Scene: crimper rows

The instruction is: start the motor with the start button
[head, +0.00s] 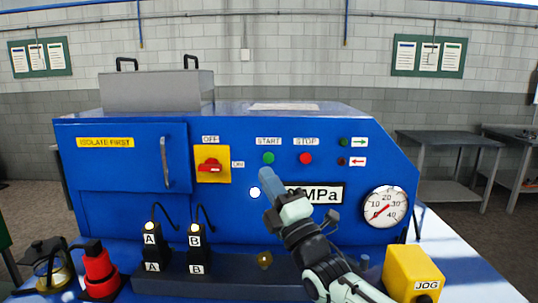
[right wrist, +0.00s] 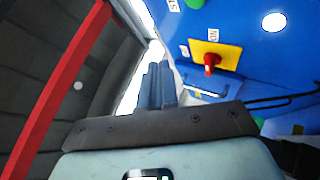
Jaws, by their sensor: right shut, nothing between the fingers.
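The green START button (head: 268,157) is on the upper middle of the blue machine's front, under its START label. The red STOP button (head: 305,158) is just right of it. My right gripper (head: 266,174) is shut and empty, with its blue-grey fingertips just below the START button in the head view. In the right wrist view the closed fingers (right wrist: 158,85) point upward, and a green button (right wrist: 195,4) at the top edge stands apart from them. My left gripper is not in view.
A red rotary switch on a yellow plate (head: 212,164) is left of the buttons. An MPa display, partly hidden by my gripper, and a pressure gauge (head: 385,207) are below right. A yellow JOG box (head: 412,274) and black A and B connectors (head: 200,250) stand in front.

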